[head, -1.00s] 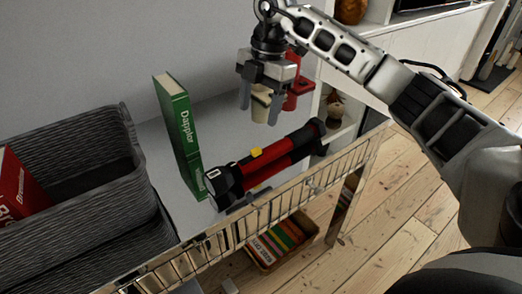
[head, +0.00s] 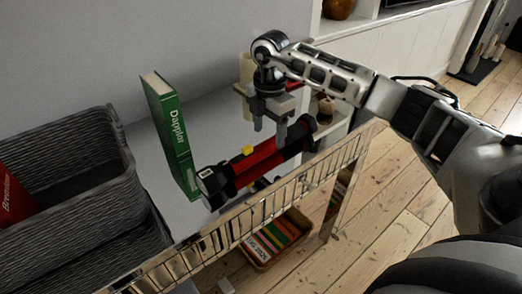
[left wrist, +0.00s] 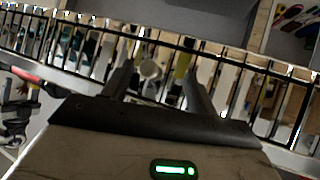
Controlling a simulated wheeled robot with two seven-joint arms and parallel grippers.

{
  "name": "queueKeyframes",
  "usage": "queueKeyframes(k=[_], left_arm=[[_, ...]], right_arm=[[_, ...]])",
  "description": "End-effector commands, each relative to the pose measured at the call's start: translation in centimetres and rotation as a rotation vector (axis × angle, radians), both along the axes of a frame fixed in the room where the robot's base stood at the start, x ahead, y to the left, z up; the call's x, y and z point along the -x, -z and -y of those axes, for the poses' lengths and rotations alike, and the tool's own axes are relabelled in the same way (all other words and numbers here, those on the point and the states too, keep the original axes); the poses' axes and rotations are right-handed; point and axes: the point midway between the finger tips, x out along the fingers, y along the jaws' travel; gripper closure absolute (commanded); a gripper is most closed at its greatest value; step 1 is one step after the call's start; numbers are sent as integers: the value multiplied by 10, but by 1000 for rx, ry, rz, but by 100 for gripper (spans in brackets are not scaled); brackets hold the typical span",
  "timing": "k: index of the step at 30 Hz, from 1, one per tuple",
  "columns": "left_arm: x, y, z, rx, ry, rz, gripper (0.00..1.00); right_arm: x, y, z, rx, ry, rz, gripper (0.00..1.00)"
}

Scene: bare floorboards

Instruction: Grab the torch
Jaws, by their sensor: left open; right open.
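The torch (head: 262,160) is red and black with a yellow switch. It lies on the grey top of the shelf cart, its wide black head towards the front left and its tail towards the back right. My right gripper (head: 270,128) points down just above the tail half of the torch, fingers apart, with nothing between them. I cannot tell if the fingertips touch the torch. My left gripper (left wrist: 160,72) shows in the left wrist view, open and empty, facing a wire railing.
A green book (head: 172,135) stands upright left of the torch. A grey woven basket (head: 60,210) holding a red book (head: 14,195) is at the far left. A wire rail (head: 290,190) runs along the cart's front edge. A cream item (head: 246,72) stands behind my right gripper.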

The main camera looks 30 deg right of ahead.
Motion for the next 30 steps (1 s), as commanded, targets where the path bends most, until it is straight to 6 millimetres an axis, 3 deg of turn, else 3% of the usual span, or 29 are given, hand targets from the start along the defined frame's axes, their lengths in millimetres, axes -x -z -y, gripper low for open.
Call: queueKeyframes(k=[6,15,16,22,30], left_arm=[[1,1,-1,-7,0,-6,42],[1,2,-1,-7,1,-8,42],[1,2,-1,-7,1,-8,42],[1,1,-1,-7,1,-7,42],[0,1,-1,-6,0,-5,42]], right_arm=[[5,32,1,-1,-1,-3,38],[4,39,1,0,-1,0,38],[4,39,1,0,-1,0,41],[4,38,1,0,-1,0,94],[4,37,1,-1,-1,2,94]])
